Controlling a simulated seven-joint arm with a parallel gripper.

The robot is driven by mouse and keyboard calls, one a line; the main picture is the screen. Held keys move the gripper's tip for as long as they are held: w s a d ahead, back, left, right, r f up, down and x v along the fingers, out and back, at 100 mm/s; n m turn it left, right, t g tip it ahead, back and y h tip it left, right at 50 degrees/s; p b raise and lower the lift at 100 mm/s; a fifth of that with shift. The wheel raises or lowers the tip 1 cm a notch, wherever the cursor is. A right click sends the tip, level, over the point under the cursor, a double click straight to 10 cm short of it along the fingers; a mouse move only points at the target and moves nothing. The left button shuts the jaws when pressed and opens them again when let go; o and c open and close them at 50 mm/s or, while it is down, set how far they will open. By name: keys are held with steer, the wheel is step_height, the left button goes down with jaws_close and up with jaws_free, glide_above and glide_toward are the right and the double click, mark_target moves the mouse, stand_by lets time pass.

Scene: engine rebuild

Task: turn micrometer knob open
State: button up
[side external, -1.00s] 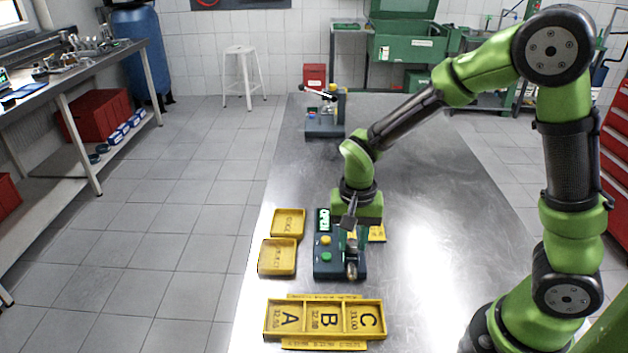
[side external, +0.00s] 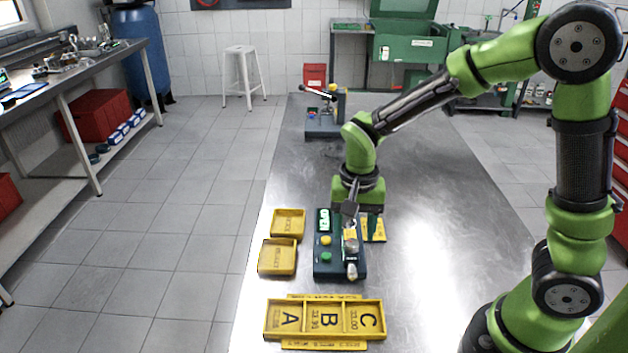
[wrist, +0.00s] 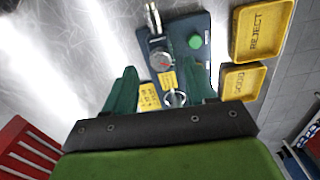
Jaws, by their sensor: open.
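The micrometer station is a dark teal base (side external: 326,268) with a lit green display (side external: 324,220), a yellow button (side external: 326,240) and a green button (side external: 326,257). Its silver micrometer knob (side external: 351,270) points toward the camera at the right front of the base. In the wrist view the knob (wrist: 152,18) is at the top, beyond a round dial (wrist: 161,61) with a red needle. My gripper (side external: 350,210) is above the rear of the station. In the wrist view its fingers (wrist: 162,85) are apart, with a silver ring (wrist: 175,98) showing between them. The knob is beyond the fingertips, not gripped.
Two yellow trays, GOOD (side external: 288,222) and REJECT (side external: 277,258), sit left of the station. A yellow A-B-C tray (side external: 325,334) lies in front. A yellow plate (side external: 374,229) lies beside the station. Another teal fixture (side external: 325,125) stands behind. The table's right side is clear.

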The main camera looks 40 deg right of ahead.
mark_target(352, 242)
step_height(352, 242, up, 14)
stand_by(0.3)
steer(key=s+d+r+n+t+y, duration=0.1)
steer(key=s+n+t, duration=0.4)
steer(key=s, duration=0.5)
steer(key=shift+s+d+r+n+t+y, duration=0.2)
steer(key=shift+n+t+y, duration=0.25)
steer(key=shift+t, duration=0.65)
